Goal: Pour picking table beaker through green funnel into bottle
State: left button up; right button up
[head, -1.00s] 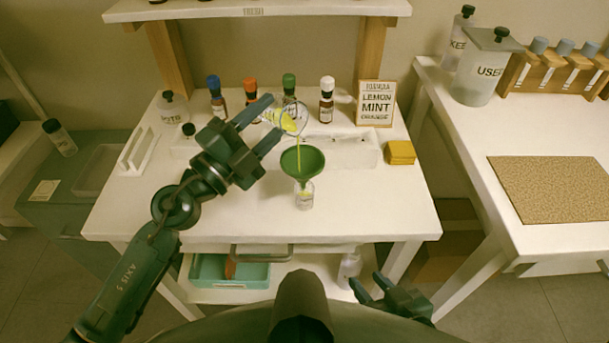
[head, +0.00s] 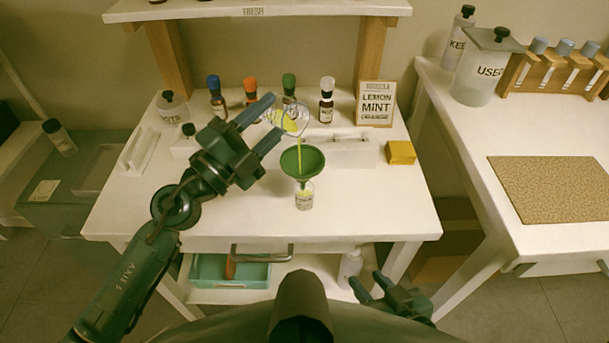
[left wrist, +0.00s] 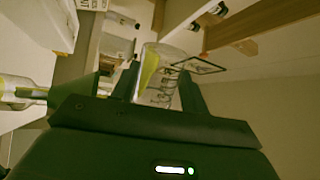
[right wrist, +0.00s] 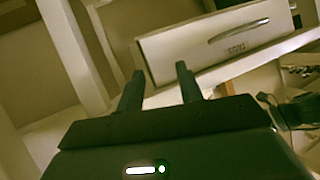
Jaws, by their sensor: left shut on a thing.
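My left gripper (head: 276,115) is shut on a clear glass beaker (head: 293,118) and holds it tilted above the green funnel (head: 302,160). The beaker, with yellow-green liquid in it, also shows between the fingers in the left wrist view (left wrist: 166,78). A thin yellow-green stream falls from the beaker into the funnel. The funnel sits upright in the mouth of a small clear bottle (head: 304,198) on the white table (head: 240,215). The liquid level in the bottle is hard to tell. My right gripper (head: 367,282) is open and empty, low in front of the table.
Bottles with blue, orange, green and white caps stand at the back, beside a "LEMON MINT" sign (head: 375,104). A yellow block (head: 400,152) lies at the right. A white rack (head: 138,152) is at the left. The table's front is clear.

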pick_arm(q)
jog(key=shift+s+d+f+m+h+b, duration=0.1)
jog(key=shift+f+m+h+b, duration=0.1)
jog(key=shift+m+b, duration=0.35)
jog(key=shift+s+f+m+h+b, duration=0.15)
jog(key=shift+m+b, duration=0.25)
jog(key=shift+m, duration=0.25)
dwell(2.6)
jog(key=shift+d+r+m+g+h, duration=0.1)
jog(key=shift+r+m+g+h, duration=0.15)
jog(key=shift+m+g, duration=0.4)
dwell(1.9)
jog(key=shift+w+r+n+t+p, duration=0.15)
jog(key=shift+n+t+p, duration=0.25)
jog(key=shift+p, duration=0.45)
jog(key=shift+r+n+y+p, duration=0.1)
jog(key=shift+n+y+p, duration=0.4)
jog(key=shift+n+p, duration=0.45)
jog(key=shift+n+t, duration=0.25)
jog(key=shift+n, duration=0.15)
